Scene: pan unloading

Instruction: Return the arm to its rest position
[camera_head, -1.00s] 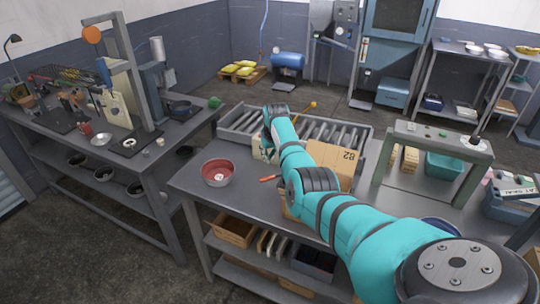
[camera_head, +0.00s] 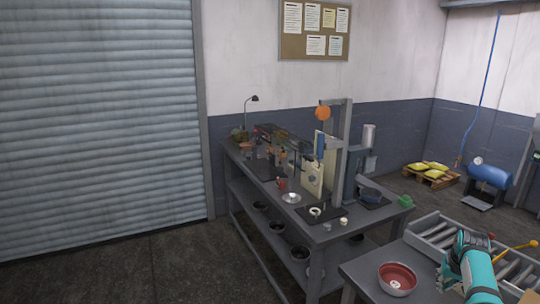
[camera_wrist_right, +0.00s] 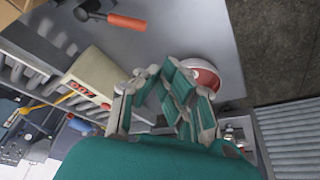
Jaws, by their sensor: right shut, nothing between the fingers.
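My right arm is teal and comes in at the lower right of the head view. A red bowl with a pale rim (camera_head: 397,278) stands on that table, left of the arm. It also shows in the wrist view (camera_wrist_right: 204,76), partly behind the fingers. My left gripper is in neither view.
A roller conveyor (camera_head: 436,232) lies behind the arm. A workbench (camera_head: 325,228) with machines stands left, before a roller shutter (camera_head: 100,120). The floor between is open.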

